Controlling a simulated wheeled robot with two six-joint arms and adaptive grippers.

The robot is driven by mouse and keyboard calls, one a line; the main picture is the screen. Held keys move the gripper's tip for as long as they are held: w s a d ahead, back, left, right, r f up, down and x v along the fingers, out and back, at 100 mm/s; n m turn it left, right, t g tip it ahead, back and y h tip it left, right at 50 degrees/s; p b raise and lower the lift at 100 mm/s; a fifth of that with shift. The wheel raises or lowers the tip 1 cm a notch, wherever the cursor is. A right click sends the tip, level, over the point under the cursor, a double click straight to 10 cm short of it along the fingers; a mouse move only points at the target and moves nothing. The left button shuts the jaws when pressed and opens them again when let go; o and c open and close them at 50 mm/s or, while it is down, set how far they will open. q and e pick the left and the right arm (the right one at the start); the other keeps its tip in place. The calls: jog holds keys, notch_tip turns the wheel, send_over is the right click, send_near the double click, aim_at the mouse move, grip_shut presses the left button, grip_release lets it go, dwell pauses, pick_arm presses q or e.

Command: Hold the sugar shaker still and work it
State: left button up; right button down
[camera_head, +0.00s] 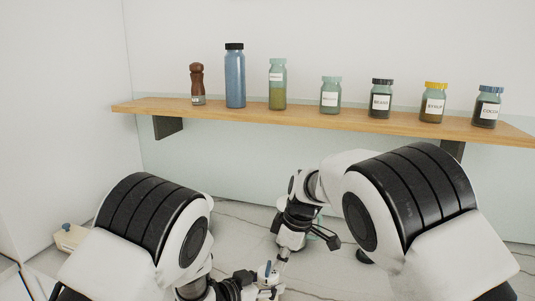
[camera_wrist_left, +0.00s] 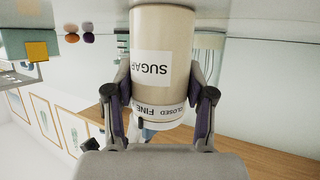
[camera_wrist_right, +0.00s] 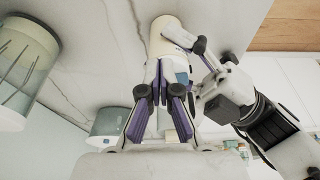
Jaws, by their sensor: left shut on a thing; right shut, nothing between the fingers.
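The sugar shaker (camera_wrist_left: 178,25) is a cream cylinder with a white SUGAR label, upside down in the left wrist view. Its ring, near my gripper, reads CLOSED and FINE. My left gripper (camera_wrist_left: 162,95) is shut around it, one finger on each side. In the head view, the shaker (camera_head: 268,281) is small and partly covered at the bottom, with a blue part on top. My right gripper (camera_wrist_right: 158,92) is shut and empty, its fingertips close to the shaker (camera_wrist_right: 164,40) and its blue part (camera_wrist_right: 182,77). Whether they touch is unclear.
A wooden shelf (camera_head: 300,116) at the back holds a pepper mill (camera_head: 197,82), a blue bottle (camera_head: 235,78) and several labelled jars. A glass jar (camera_wrist_right: 22,62) and a green-tinted container (camera_wrist_right: 109,122) stand near my right gripper. A cream box (camera_head: 70,237) sits at left.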

jog(key=shift+s, duration=0.35)
